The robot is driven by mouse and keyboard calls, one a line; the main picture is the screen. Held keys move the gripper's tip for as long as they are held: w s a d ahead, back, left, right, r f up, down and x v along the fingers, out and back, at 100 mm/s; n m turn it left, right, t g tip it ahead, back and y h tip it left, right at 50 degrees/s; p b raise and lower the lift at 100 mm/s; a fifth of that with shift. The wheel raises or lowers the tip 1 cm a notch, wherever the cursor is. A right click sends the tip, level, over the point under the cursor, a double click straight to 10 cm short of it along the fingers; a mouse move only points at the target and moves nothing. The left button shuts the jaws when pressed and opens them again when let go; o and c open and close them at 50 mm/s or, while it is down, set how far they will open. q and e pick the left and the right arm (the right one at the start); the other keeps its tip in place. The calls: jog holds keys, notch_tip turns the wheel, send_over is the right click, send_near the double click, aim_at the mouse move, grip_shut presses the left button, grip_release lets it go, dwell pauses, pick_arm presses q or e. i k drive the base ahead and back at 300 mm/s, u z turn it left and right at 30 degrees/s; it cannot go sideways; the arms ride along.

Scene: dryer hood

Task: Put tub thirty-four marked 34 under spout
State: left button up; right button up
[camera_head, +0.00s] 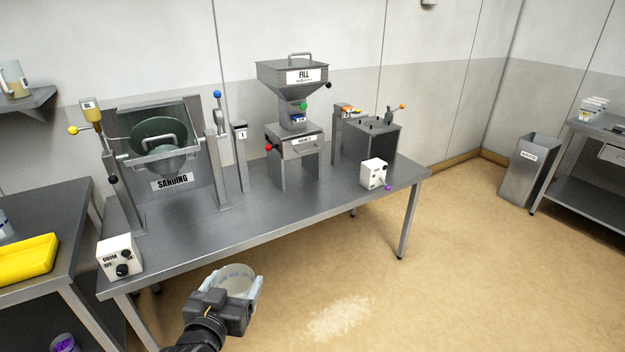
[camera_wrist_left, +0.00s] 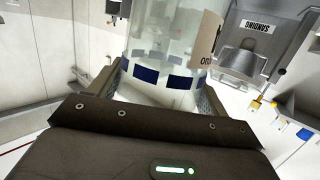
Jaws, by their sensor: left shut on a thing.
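A clear, pale tub (camera_head: 236,278) is between the fingers of my left gripper (camera_head: 234,290), which is shut on it. The tub is in front of the steel table's near edge, over the floor. In the left wrist view the clear tub (camera_wrist_left: 160,48) stands between the fingers, with blue squares around it and a tan label partly in view. I cannot read a 34 on it. The FILL hopper (camera_head: 292,90) stands at the back middle of the table, with its narrow spout section (camera_head: 292,113) above a steel stand (camera_head: 295,150). My right gripper is not in view.
The steel table (camera_head: 270,220) has a clear front strip. The SANDING drum (camera_head: 160,140) stands left, a white DRUM control box (camera_head: 119,257) at the front left corner. A white switch box (camera_head: 373,173) and a steel box (camera_head: 372,140) stand right. A yellow tray (camera_head: 25,260) lies far left.

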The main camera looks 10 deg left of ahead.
aim_at(294, 178)
jog(key=z, duration=0.8)
jog(key=i, duration=1.25)
jog(key=z, duration=0.6)
jog(key=i, duration=1.35)
jog(key=u, duration=1.25)
jog(key=i, duration=0.9)
jog(key=u, duration=0.75)
